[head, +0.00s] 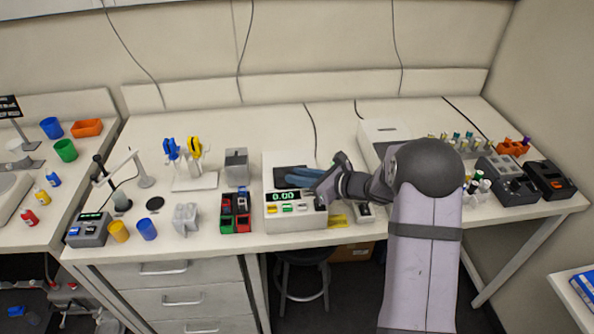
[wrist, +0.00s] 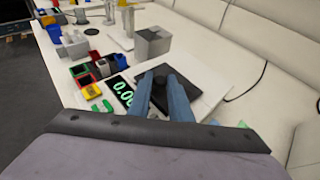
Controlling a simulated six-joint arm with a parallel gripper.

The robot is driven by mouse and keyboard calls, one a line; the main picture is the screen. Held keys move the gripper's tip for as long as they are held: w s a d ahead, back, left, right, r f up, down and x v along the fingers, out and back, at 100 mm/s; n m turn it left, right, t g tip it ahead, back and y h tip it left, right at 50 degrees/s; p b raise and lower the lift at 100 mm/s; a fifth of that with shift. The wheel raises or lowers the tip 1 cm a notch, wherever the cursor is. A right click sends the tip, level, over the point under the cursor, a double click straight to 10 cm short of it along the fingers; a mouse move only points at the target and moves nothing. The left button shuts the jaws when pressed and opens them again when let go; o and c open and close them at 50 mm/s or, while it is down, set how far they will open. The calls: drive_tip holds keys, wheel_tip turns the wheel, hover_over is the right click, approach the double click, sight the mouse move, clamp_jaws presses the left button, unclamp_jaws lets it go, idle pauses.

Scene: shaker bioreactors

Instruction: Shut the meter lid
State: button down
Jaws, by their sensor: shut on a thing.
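The meter (head: 295,222) is a white box with a green "0.00" display and coloured buttons on its front. Its display also shows in the wrist view (wrist: 122,92). The dark, flat meter lid (head: 288,176) lies on the meter's top, and in the wrist view the dark panel (wrist: 208,97) spreads under and beside my fingers. My gripper (head: 318,183) reaches in from the right, its blue fingers low over the lid. In the wrist view the fingertips (wrist: 165,80) are close together around a small dark part of the lid. The fingers hide some of the lid, so I cannot tell whether it is fully shut.
A grey box (head: 236,166) and red and green bins (head: 236,213) stand left of the meter. A pipette stand (head: 195,180) is farther left. A white device (head: 381,134) stands behind my arm, with racks of tubes to the right. Bench behind the meter is clear.

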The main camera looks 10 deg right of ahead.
drive_tip(key=shift+s, duration=0.45)
drive_tip(key=shift+s+f, duration=0.1)
drive_tip(key=c, duration=1.8)
unclamp_jaws()
drive_tip(key=shift+c, duration=0.2)
drive_tip(key=shift+o, duration=0.9)
drive_tip(key=shift+s, duration=0.2)
drive_tip(key=shift+d, duration=0.1)
drive_tip(key=shift+b+v, duration=1.2)
drive_tip(key=shift+v, duration=2.5)
